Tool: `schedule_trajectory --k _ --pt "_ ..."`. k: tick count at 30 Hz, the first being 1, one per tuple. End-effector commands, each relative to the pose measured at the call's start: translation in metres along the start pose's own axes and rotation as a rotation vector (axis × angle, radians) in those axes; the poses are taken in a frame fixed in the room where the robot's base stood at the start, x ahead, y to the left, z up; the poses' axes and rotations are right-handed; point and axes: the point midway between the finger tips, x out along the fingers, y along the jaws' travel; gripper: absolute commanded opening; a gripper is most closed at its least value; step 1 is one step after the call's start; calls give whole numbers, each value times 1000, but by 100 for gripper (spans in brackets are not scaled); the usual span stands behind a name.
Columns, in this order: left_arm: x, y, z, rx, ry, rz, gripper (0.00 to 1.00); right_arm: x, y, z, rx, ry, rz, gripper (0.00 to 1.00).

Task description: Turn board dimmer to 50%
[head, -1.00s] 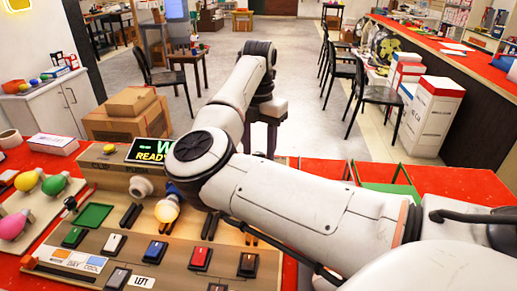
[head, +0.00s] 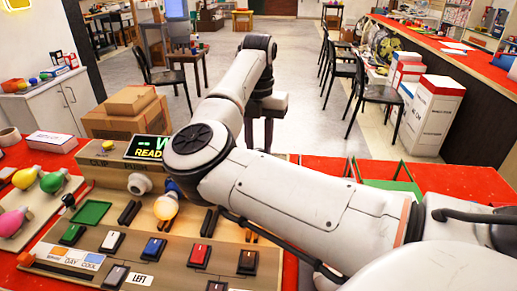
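The control board (head: 122,236) is a beige panel on the red table at lower left. It carries coloured rocker switches, black slots, a round white knob (head: 139,184), a glowing bulb (head: 166,206) and a WARM/DAY/COOL strip (head: 68,260). I cannot read a dimmer label or percentage; the right part of the board is hidden behind my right arm. My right gripper (head: 260,148) hangs at the arm's far end, beyond the board and away from it, with its dark fingers apart and nothing visible between them. My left gripper is out of view.
A dark display (head: 150,148) reading READY stands at the board's back edge, with cardboard boxes (head: 125,118) behind. Coloured bulbs (head: 24,177) lie at left. A green-rimmed tray (head: 388,172) is right of my arm. Open floor lies beyond the table.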

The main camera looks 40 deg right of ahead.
Motion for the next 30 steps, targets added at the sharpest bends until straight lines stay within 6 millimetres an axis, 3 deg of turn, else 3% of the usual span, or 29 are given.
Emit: schedule_trajectory --k 12,30 --pt "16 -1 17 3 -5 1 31 1 0 1 -389 -3 2 4" --pt "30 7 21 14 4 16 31 0 -1 2 -956 -5 2 4"
